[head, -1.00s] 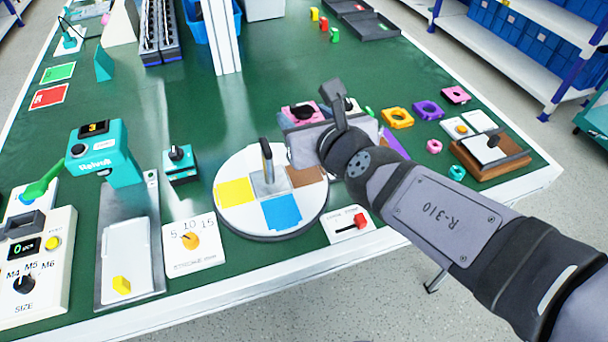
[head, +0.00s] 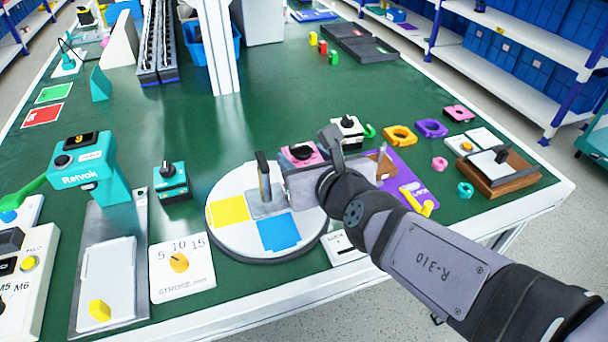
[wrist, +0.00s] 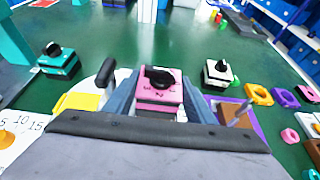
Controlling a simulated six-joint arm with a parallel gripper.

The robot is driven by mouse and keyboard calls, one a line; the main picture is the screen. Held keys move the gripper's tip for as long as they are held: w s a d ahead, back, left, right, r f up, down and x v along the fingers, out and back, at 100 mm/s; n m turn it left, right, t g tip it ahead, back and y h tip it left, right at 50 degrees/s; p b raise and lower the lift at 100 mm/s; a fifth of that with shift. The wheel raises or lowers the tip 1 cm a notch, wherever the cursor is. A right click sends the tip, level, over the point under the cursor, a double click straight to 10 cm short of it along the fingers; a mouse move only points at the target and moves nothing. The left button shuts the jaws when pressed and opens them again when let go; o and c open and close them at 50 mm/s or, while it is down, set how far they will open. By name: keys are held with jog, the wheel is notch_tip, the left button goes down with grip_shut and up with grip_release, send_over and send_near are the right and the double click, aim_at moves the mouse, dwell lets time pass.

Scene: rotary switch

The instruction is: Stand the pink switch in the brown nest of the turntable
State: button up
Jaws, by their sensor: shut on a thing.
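The pink switch (head: 303,153), with a black knob on top, is upright between the fingers of my gripper (head: 304,178). In the wrist view the pink switch (wrist: 158,92) has a blue-grey finger on each side, and my gripper (wrist: 158,100) is shut on it. The white round turntable (head: 222,236) has a yellow nest (head: 228,212), a blue nest (head: 278,232) and an upright grey handle (head: 264,176).
A teal switch (head: 171,182) stands left of the turntable and a white switch (head: 347,130) behind right. A purple board (head: 408,172) with a brown block lies right of my gripper. A stroke dial plate (head: 182,268) is at front left. The green table behind is mostly clear.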

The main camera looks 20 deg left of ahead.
jog(key=shift+f+b, duration=1.4)
jog(key=shift+f, duration=0.4)
jog(key=shift+f, duration=0.15)
jog(key=o, duration=1.3)
jog(key=shift+c, duration=0.2)
jog(key=shift+r, duration=0.2)
jog(key=shift+s+d+r, duration=0.15)
jog(key=p+v, duration=0.2)
jog(key=v, duration=0.1)
jog(key=shift+r, duration=0.1)
jog(key=p+v, duration=0.1)
jog(key=p, duration=0.2)
jog(key=shift+s+d, duration=0.15)
jog(key=shift+d, duration=0.1)
jog(key=shift+s+p, duration=0.15)
jog(key=shift+p, duration=0.25)
